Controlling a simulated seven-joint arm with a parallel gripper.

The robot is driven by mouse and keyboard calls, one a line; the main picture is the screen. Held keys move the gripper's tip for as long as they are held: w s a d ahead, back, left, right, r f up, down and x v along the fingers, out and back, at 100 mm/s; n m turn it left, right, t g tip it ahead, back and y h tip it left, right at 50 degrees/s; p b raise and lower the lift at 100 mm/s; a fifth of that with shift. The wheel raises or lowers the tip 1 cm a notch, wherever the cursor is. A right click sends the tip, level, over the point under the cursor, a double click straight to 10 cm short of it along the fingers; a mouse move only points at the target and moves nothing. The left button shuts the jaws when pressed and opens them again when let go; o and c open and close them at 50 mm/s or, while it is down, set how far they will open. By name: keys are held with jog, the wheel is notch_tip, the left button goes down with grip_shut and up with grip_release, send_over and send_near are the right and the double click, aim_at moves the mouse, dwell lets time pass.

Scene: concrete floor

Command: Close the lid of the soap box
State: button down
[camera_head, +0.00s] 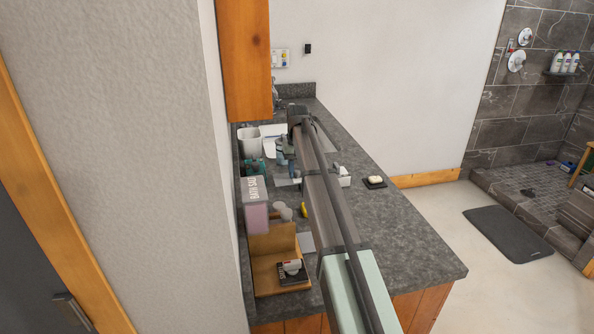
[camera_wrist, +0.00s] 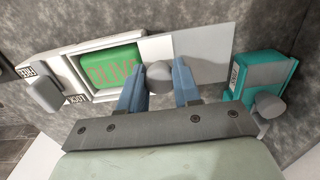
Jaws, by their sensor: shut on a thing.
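The soap box (camera_wrist: 75,72) is a white case on the grey counter, and a green soap bar (camera_wrist: 112,67) marked "OLIVE" shows through its open part. Its pale flat lid (camera_wrist: 205,52) lies to the right of the soap in the wrist view and bears a round grey knob (camera_wrist: 160,76). My gripper (camera_wrist: 159,84) is shut on this knob, with a blue finger on either side. A grey latch (camera_wrist: 43,94) sits at the box's left end between the words "FREE" and "LOCK". In the head view my arm hides most of the box; a white end (camera_head: 344,180) shows.
A teal box (camera_wrist: 258,76) with a grey knob stands close to the lid's right end. A bath salt container (camera_head: 255,205), a wooden tray (camera_head: 264,275) and a white cup (camera_head: 248,140) line the left side. A soap dish (camera_head: 375,182) lies right; the counter's front right is clear.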

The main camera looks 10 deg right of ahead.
jog(key=shift+d, duration=2.45)
jog(key=c, duration=0.8)
grip_release()
jog(key=shift+r, duration=0.1)
notch_tip(320, 180, up, 14)
jog(key=shift+f, duration=0.2)
jog(key=shift+c, duration=0.2)
